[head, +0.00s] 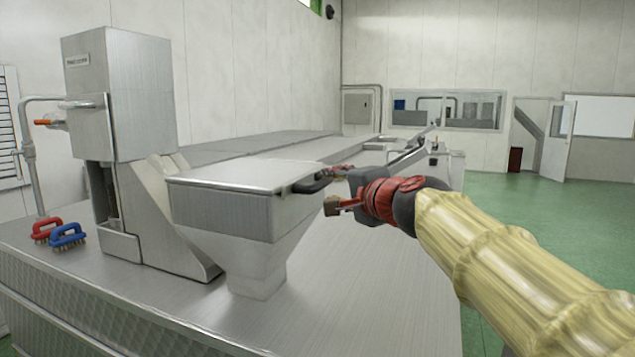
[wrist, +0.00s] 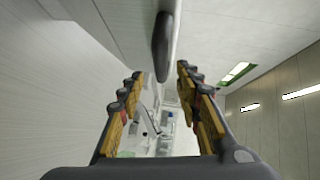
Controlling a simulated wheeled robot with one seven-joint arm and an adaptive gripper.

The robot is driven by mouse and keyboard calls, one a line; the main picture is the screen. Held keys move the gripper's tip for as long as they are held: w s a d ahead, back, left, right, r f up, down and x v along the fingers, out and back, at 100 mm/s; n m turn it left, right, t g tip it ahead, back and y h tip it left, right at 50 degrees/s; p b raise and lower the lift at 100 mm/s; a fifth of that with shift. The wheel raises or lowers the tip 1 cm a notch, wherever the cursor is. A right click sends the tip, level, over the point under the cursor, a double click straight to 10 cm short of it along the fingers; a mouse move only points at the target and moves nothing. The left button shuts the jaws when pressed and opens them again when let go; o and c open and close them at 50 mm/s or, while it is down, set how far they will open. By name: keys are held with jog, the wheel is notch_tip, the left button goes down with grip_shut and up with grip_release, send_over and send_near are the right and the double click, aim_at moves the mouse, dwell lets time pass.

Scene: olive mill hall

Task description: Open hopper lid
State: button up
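The hopper (head: 225,211) is a brushed metal box tapering downward on the metal worktop. Its flat lid (head: 240,174) lies shut on top. A dark handle (head: 308,185) sticks out from the lid's right edge; it also shows in the wrist view (wrist: 163,45), with its near end about between my fingertips. My gripper (head: 329,190) is just right of the handle. In the wrist view my gripper (wrist: 160,74) has its two fingers spread wide, with nothing clasped. I cannot tell whether a finger touches the handle.
A tall metal housing (head: 122,95) stands behind the hopper at left. A red brush (head: 46,230) and a blue brush (head: 67,236) lie on the worktop (head: 330,300) at far left. Pipes with an orange valve handle (head: 46,122) run beside them. Green floor (head: 520,215) is open at right.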

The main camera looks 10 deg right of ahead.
aim_at(325, 185)
jog(key=w, duration=0.4)
jog(key=w+a, duration=0.1)
jog(key=w, duration=0.1)
jog(key=shift+w+f, duration=0.2)
jog(key=shift+f, duration=0.2)
jog(key=shift+c, duration=0.7)
grip_shut()
